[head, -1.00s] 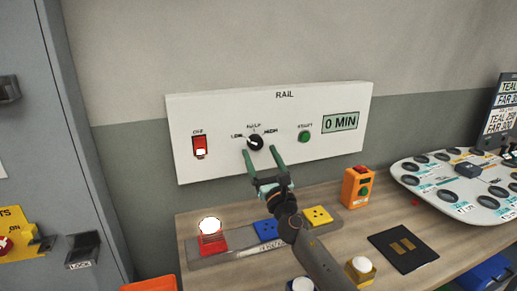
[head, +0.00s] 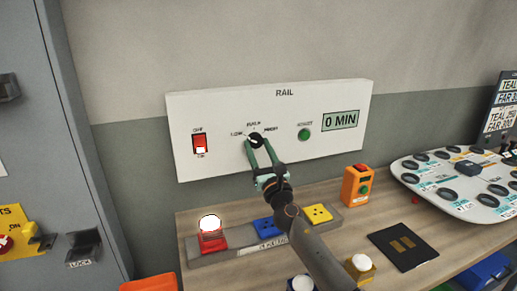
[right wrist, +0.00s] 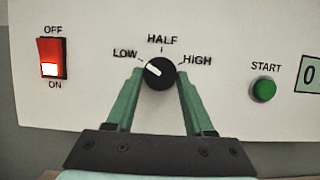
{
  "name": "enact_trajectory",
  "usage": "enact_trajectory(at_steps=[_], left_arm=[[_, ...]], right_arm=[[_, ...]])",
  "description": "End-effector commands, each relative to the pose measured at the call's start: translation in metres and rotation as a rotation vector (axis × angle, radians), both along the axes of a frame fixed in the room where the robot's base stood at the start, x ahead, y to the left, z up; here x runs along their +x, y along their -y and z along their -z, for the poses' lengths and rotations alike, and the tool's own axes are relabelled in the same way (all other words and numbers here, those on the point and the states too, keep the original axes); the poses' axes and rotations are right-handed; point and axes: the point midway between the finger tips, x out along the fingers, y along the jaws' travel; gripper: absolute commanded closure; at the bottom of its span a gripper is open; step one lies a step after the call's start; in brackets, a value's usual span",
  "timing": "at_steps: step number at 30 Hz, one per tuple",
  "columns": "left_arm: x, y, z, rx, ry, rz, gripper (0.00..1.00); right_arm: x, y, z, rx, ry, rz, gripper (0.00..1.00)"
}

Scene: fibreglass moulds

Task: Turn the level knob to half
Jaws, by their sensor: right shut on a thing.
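The level knob (right wrist: 160,73) is a round black dial with a white pointer on the white RAIL panel (head: 230,110); it also shows in the head view (head: 256,140). In the right wrist view its pointer is turned up and left, toward LOW, with HALF at the top and HIGH at the right. My right gripper (right wrist: 160,80) has its green fingers on both sides of the knob and is shut on it. In the head view the right gripper (head: 257,144) reaches up to the knob from below. My left gripper is out of view.
A lit red rocker switch (head: 200,144) is left of the knob. A green START button (head: 304,134) and a display reading 0 MIN (head: 341,120) are to the right.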

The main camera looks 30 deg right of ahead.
Motion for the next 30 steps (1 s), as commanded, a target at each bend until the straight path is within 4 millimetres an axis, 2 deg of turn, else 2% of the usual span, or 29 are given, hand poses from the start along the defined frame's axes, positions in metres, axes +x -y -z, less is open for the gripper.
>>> enact_trajectory(at_steps=[1, 9, 20, 30], left_arm=[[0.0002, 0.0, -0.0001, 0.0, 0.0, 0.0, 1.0], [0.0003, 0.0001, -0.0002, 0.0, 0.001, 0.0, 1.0], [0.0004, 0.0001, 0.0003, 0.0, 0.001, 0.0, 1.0], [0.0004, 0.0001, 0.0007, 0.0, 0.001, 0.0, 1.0]], right_arm=[[0.0, -0.0001, 0.0001, 0.0, 0.0, 0.0, 0.7], [-0.0001, -0.0001, 0.0003, 0.0, 0.0, -0.001, 1.0], [0.0002, -0.0015, 0.0005, 0.055, 0.013, -0.002, 1.0], [0.0011, -0.0046, -0.0005, 0.294, 0.071, -0.002, 1.0]])
